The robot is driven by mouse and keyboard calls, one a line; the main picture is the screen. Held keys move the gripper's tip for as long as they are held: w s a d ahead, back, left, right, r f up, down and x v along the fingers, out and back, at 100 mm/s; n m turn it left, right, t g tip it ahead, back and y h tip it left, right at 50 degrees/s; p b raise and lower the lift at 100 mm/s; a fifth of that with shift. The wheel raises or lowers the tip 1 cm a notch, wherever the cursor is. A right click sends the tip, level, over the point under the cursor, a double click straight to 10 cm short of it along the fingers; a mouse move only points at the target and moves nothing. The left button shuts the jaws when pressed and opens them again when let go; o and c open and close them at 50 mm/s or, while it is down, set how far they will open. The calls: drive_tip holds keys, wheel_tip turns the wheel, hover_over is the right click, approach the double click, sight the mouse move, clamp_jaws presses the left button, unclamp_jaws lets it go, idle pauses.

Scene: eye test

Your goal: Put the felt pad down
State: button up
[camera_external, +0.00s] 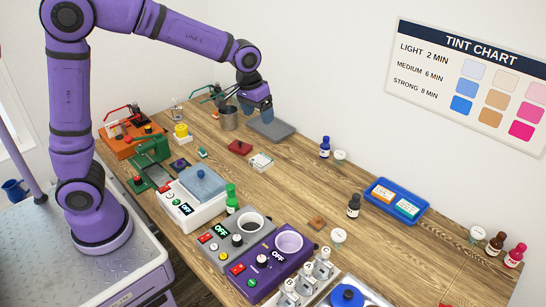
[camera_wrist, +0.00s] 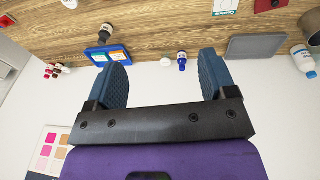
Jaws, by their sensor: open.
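My gripper (camera_external: 257,106) hangs above the back of the wooden table, close to a flat grey tray or mat (camera_external: 271,128). In the wrist view its two blue ribbed fingers (camera_wrist: 162,72) stand wide apart with nothing between them. No piece is clearly marked as the felt pad. A small flat brown square (camera_external: 317,223) lies on the bare wood near the purple device, and a dark red flat block (camera_external: 240,147) lies left of the grey mat; I cannot tell which of these is felt. The grey mat also shows in the wrist view (camera_wrist: 256,46), right of the fingers.
A metal cup (camera_external: 228,118) stands left of my gripper. A blue tray (camera_external: 397,217) holds two boxes at the right. A blue bottle (camera_external: 325,147) and a dark bottle (camera_external: 354,206) stand on the table. Devices line the front edge. The wood between the bottles and the devices is largely clear.

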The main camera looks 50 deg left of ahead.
drive_tip(key=s+a+r+t, duration=0.1)
drive_tip(key=s+a+r, duration=0.3)
drive_tip(key=s+a, duration=0.3)
drive_tip(key=s+a+r+t, duration=0.1)
drive_tip(key=s+a+r, duration=0.3)
drive_tip(key=s+a, duration=0.3)
drive_tip(key=s+a+f, duration=0.1)
drive_tip(key=s+a, duration=0.1)
drive_tip(key=s, duration=0.5)
drive_tip(key=s+a+f+t+y, duration=0.1)
drive_tip(key=s+a, duration=0.2)
drive_tip(key=s, duration=0.5)
drive_tip(key=shift+s+a, duration=0.15)
drive_tip(key=shift+s, duration=0.05)
